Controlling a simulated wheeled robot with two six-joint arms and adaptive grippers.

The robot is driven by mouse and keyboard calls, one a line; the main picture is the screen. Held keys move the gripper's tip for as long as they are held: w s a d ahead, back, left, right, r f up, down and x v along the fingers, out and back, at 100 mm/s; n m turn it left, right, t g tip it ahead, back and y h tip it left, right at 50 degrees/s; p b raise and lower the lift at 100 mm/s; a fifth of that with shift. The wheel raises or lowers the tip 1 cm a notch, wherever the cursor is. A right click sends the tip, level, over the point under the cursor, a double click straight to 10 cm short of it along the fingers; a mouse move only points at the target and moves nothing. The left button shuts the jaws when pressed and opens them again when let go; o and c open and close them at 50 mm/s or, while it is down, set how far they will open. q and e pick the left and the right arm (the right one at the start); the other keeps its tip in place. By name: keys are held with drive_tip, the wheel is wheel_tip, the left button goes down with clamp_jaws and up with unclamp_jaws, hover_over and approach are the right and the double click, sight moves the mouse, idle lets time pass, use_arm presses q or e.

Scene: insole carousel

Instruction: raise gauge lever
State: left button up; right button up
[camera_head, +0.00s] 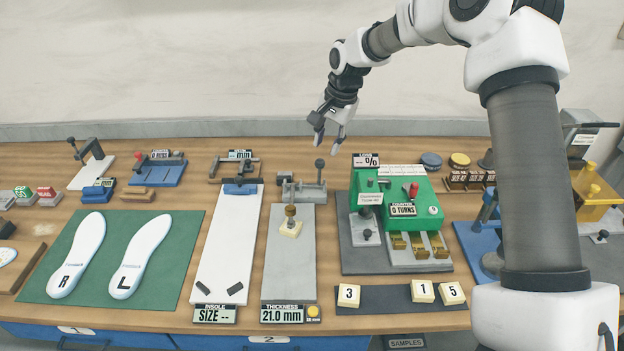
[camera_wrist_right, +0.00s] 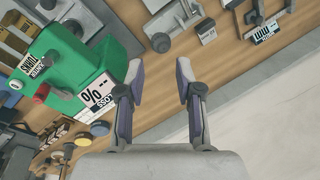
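The thickness gauge has a long grey base plate (camera_head: 290,262), with a display (camera_head: 282,314) reading 21.0 mm at its front end. Its grey bracket stands at the back. The gauge lever (camera_head: 320,165), a rod with a dark ball knob, sticks up at the bracket's right side. The knob also shows in the right wrist view (camera_wrist_right: 161,42). A brass plunger over a pale block (camera_head: 291,229) is over the plate. My right gripper (camera_head: 328,138) is open and empty, above and behind the lever, apart from it. Its fingers (camera_wrist_right: 160,76) straddle empty space. My left gripper is not seen.
A green counter machine (camera_head: 425,190) stands close to the right of the gauge. A white insole size board (camera_head: 228,240) lies to its left. Two white insoles (camera_head: 78,255) rest on a green mat (camera_head: 185,222). Numbered blocks (camera_head: 422,291) sit in front.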

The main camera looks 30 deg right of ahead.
drive_tip(key=p+x, duration=0.2)
drive_tip(key=x, duration=1)
drive_tip(key=shift+a, duration=0.1)
clamp_jaws()
